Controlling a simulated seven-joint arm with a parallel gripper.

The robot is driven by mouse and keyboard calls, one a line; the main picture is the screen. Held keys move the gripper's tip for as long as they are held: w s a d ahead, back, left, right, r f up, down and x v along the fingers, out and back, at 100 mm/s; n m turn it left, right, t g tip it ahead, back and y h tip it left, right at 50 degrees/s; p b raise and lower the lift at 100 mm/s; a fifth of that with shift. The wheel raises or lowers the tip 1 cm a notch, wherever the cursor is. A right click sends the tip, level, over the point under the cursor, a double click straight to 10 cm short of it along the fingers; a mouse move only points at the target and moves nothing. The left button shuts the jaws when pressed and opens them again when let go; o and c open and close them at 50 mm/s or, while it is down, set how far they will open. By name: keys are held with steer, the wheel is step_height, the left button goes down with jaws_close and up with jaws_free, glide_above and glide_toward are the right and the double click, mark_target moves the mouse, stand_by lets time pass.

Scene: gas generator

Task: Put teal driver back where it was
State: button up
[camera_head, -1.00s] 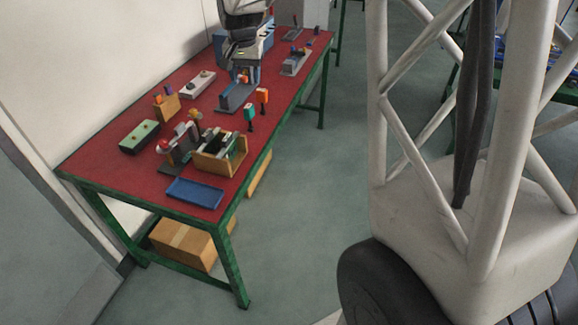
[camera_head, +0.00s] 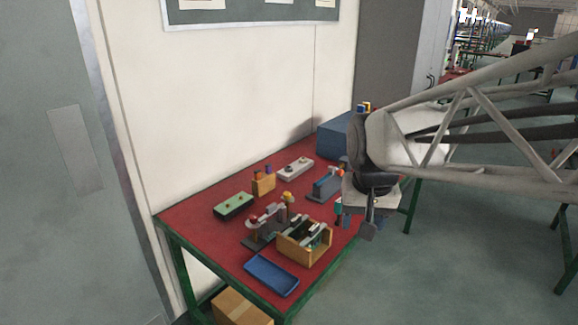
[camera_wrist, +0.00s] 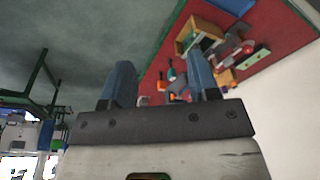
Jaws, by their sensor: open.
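The teal driver (camera_head: 338,208) stands out at the right edge of the red table, to the right of the wooden crate; my gripper partly crowds it in the head view. In the wrist view its teal handle (camera_wrist: 172,75) shows between my fingers, farther off, near an orange-handled driver (camera_wrist: 162,87). My gripper (camera_wrist: 160,72) is open, with its two blue-grey fingers apart and nothing seen held between them. In the head view my gripper (camera_head: 366,226) hangs by the table's right edge. How the driver is held up is too small to tell.
On the red table (camera_head: 205,220) are an open wooden crate (camera_head: 293,250) with parts, a blue tray (camera_head: 271,274), a green box (camera_head: 233,205), a wooden block holder (camera_head: 263,183), a white box (camera_head: 295,168) and a grey fixture (camera_head: 325,185).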

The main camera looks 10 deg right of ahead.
steer(key=s+a+f+n, duration=0.1)
steer(key=s+f+n, duration=0.1)
steer(key=s, duration=1)
steer(key=shift+s+a+f+t, duration=0.15)
steer(key=shift+s+f+t, duration=0.15)
steer(key=shift+s+f, duration=0.15)
steer(key=shift+o, duration=0.4)
steer(key=shift+w, duration=0.1)
